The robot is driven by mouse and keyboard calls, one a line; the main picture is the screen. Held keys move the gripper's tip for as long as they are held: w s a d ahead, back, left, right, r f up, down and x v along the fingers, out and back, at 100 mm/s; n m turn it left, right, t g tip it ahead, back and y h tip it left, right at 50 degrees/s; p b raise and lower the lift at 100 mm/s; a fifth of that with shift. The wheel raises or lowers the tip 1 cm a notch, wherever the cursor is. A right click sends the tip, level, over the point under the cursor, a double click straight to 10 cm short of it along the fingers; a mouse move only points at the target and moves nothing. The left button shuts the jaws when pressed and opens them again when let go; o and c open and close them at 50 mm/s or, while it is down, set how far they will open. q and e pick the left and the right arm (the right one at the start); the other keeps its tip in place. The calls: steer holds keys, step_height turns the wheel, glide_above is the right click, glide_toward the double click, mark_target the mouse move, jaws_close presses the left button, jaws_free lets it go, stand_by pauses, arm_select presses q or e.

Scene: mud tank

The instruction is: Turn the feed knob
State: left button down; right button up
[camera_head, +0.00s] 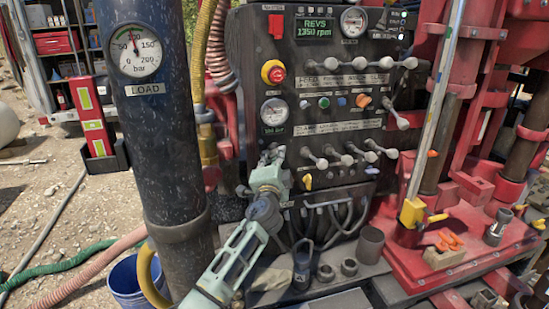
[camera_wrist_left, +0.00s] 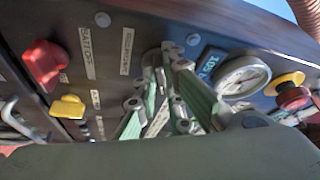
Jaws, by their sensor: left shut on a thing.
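My left gripper (camera_head: 272,160), pale green, reaches up to the left side of the dark control panel (camera_head: 340,90), just below the lower gauge (camera_head: 274,112). In the left wrist view the gripper (camera_wrist_left: 168,65) has its fingers close together against the panel face. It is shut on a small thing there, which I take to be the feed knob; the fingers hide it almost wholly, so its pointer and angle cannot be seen. My right gripper is in neither view.
An emergency stop (camera_head: 273,72) sits above the lower gauge. A row of levers (camera_head: 345,157) is right of the gripper. A yellow knob (camera_head: 307,181) is below them; a red knob (camera_wrist_left: 44,64) shows in the left wrist view. A thick dark column (camera_head: 150,110) stands left of my arm.

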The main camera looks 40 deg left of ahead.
arm_select(q)
steer(key=c, duration=1.9)
jaws_free()
steer(key=shift+o, duration=0.2)
steer(key=shift+s+f, duration=0.1)
steer(key=v, duration=1.2)
